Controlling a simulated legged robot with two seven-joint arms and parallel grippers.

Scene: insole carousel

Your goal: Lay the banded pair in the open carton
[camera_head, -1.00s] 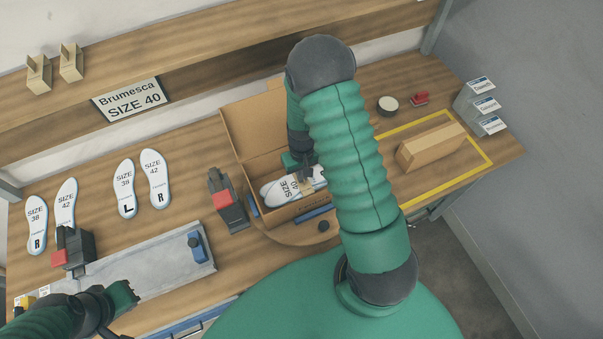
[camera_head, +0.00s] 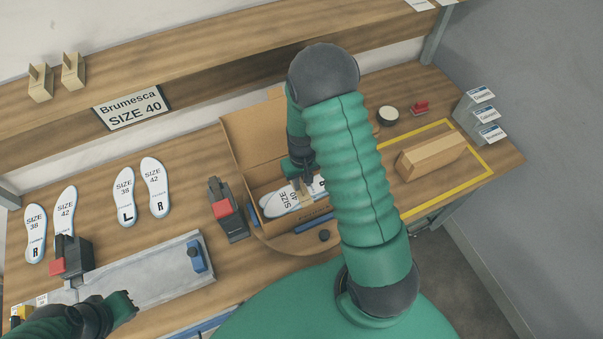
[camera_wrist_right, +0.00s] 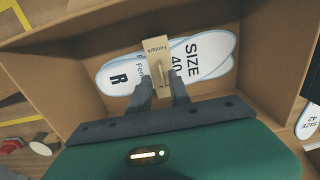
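The banded pair (camera_head: 285,203) of white size 40 insoles lies inside the open carton (camera_head: 252,150), whose lid stands up at the back. In the right wrist view the pair (camera_wrist_right: 205,55) is ringed by a tan Fentark band (camera_wrist_right: 157,52) with a small raised tab. The carton walls (camera_wrist_right: 75,85) surround it. My right gripper (camera_head: 304,182) reaches down into the carton. In the wrist view its fingertips (camera_wrist_right: 160,78) stand apart on either side of the band's tab. My left gripper (camera_head: 128,303) is low at the left, over the grey plate's front; its fingers are unclear.
Loose insoles (camera_head: 124,195) lie on the left of the table. A black and red device (camera_head: 226,208) stands beside the carton. A closed box (camera_head: 432,155) sits in the yellow-marked area at right. A sign (camera_head: 131,106) reads Brumesca SIZE 40. Spare bands (camera_head: 72,70) stand on the shelf.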

